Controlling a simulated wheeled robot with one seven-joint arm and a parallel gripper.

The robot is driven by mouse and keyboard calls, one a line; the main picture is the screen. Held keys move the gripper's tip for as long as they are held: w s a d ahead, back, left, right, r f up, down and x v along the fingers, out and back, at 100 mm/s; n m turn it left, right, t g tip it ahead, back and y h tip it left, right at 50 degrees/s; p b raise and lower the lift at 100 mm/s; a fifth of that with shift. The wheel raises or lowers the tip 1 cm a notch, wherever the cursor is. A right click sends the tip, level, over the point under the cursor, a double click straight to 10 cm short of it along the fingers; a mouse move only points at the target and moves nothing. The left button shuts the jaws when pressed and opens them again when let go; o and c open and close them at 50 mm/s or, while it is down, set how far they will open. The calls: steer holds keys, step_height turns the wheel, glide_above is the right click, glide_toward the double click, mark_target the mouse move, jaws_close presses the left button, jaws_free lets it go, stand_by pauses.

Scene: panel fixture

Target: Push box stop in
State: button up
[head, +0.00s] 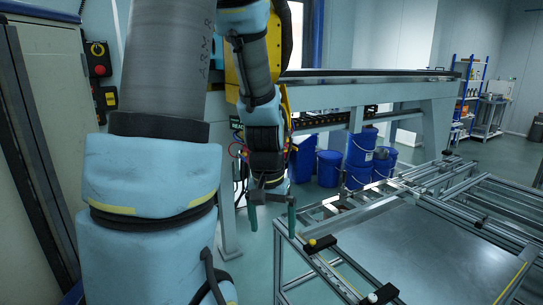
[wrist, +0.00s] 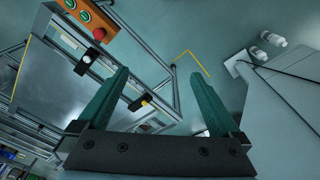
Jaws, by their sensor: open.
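An orange control box (wrist: 83,17) with green buttons shows at the top left of the wrist view. A red mushroom-shaped stop button (wrist: 99,34) sits at its lower right end. I cannot tell from this view how far the button stands out. My gripper (wrist: 161,74) is open and empty, its two green fingers spread apart. The button lies beyond and to the left of the fingertips, apart from them. In the head view my gripper (head: 272,214) hangs fingers down left of the panel frame. The orange box does not show there.
The metal panel frame (head: 420,250) fills the lower right. Its edge carries a black block with a yellow knob (head: 312,242) and one with a white knob (head: 373,297). Another red stop button (head: 99,70) is on the left wall. Blue drums (head: 361,150) stand behind.

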steer(key=s+a+r+n, duration=0.2)
steer(key=s+a, duration=0.1)
steer(key=a, duration=0.4)
steer(key=shift+r+n+t+y, duration=0.15)
steer(key=shift+n+t+y, duration=0.15)
